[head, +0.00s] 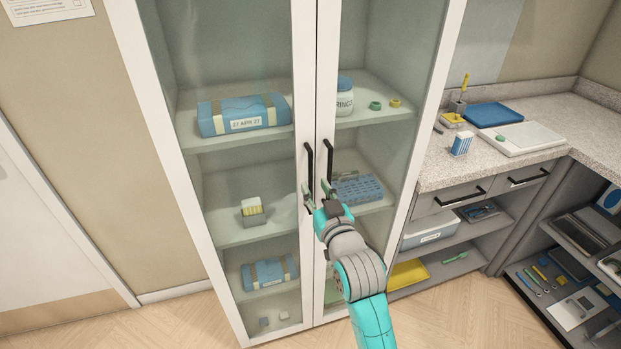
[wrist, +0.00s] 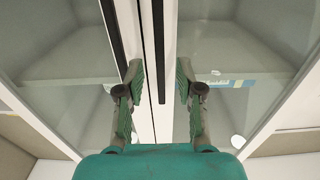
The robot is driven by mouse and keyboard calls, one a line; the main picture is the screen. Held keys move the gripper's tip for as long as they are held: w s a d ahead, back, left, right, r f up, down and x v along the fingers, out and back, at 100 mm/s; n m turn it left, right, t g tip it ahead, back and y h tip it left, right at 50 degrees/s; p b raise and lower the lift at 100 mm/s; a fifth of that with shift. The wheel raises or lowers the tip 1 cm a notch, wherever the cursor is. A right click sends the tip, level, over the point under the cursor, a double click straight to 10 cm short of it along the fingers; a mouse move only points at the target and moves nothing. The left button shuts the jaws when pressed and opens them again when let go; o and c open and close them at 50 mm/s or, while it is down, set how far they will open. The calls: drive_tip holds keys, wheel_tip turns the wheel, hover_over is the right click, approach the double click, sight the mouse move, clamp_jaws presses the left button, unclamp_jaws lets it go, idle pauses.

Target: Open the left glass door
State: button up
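The left glass door (head: 245,165) of the tall white cabinet is shut, its edge meeting the right glass door (head: 385,120) at a central seam. The left door's dark vertical handle (head: 309,165) stands beside the seam. It also shows in the wrist view (wrist: 113,30), running down to my left finger. The right door's handle (head: 328,160) is just to its right. It appears between my fingers in the wrist view (wrist: 158,50). My gripper (head: 316,191) is open around the handles' lower ends, holding nothing. Contact with either handle cannot be told.
Behind the glass are blue wrapped packs (head: 244,114), a white jar (head: 345,97) and a blue rack (head: 358,189). A speckled counter (head: 540,125) with drawers and open shelves adjoins the cabinet's right side. Wood floor (head: 460,315) is clear in front; a pale door (head: 45,230) is at left.

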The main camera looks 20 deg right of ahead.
sight(311, 180)
drive_tip(key=shift+w, duration=2.4)
clamp_jaws()
